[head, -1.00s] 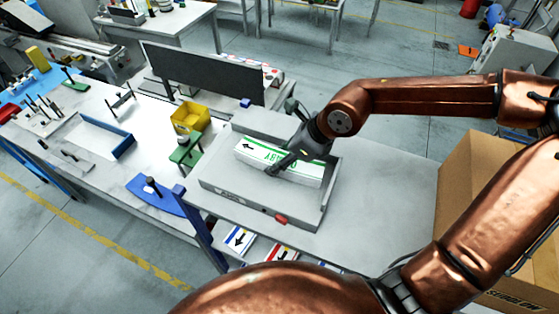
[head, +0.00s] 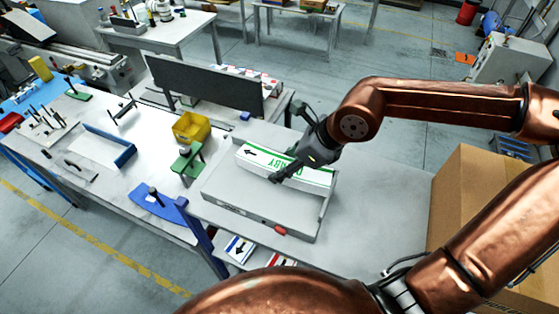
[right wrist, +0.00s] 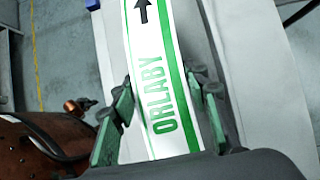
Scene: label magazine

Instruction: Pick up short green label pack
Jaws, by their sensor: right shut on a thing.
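The green label pack (head: 258,160) is a long white pack with green stripes, a black arrow and green lettering. It lies over the grey open tray (head: 255,205), towards the tray's back side. My right gripper (head: 287,165) is on the pack's right part, its fingers across the pack. I cannot tell whether the pack touches the tray floor. My left gripper is not in view.
Label packs with blue (head: 238,248) and red (head: 279,260) stripes lie on a shelf below the tray. A yellow bin (head: 191,128) and a green stand (head: 187,160) are left of the tray. A cardboard box (head: 470,200) stands at right. Bare table top lies right of the tray.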

